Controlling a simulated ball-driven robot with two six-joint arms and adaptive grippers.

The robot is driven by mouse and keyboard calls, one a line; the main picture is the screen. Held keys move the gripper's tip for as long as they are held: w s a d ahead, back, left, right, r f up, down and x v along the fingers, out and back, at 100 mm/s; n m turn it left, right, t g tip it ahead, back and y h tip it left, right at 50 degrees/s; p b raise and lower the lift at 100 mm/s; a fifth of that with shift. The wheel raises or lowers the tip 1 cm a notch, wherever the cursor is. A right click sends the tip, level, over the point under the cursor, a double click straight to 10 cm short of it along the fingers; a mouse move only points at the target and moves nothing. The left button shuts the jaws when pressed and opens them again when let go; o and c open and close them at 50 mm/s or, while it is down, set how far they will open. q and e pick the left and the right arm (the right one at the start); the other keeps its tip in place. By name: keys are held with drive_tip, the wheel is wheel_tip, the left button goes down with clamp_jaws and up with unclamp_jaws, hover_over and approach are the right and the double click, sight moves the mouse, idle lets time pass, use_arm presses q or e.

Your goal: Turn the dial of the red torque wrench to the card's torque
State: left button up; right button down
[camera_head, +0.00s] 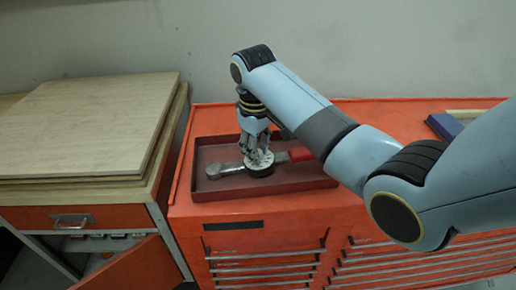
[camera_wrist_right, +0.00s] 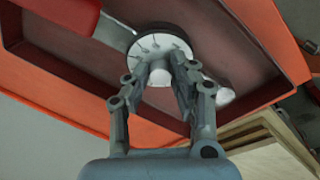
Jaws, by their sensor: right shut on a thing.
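The red torque wrench (camera_head: 298,155) lies in a dark red tray (camera_head: 205,192) on the orange tool chest. Its grey head points left and its red handle points right, partly behind my arm. My right gripper (camera_head: 259,160) comes down from above and is shut on the wrench's dial (camera_head: 261,170). In the right wrist view, the fingertips (camera_wrist_right: 166,62) close on the knob at the middle of the white dial face (camera_wrist_right: 143,46), which has dark marks around it. The red handle (camera_wrist_right: 62,12) shows at upper left there. The torque card is not seen. My left gripper is not in view.
The orange chest (camera_head: 260,240) has several drawers with metal handles. Wooden boards (camera_head: 95,125) lie stacked on a cabinet at left. A blue item (camera_head: 443,124) sits at the right of the chest top. The tray's low walls surround the wrench.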

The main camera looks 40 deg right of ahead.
drive_tip(key=shift+m, duration=0.6)
drive_tip(key=c, duration=1.1)
unclamp_jaws()
drive_tip(key=r, duration=0.7)
drive_tip(key=shift+s+a+r, duration=0.2)
drive_tip(key=shift+s+a, duration=0.05)
drive_tip(key=shift+a, duration=0.1)
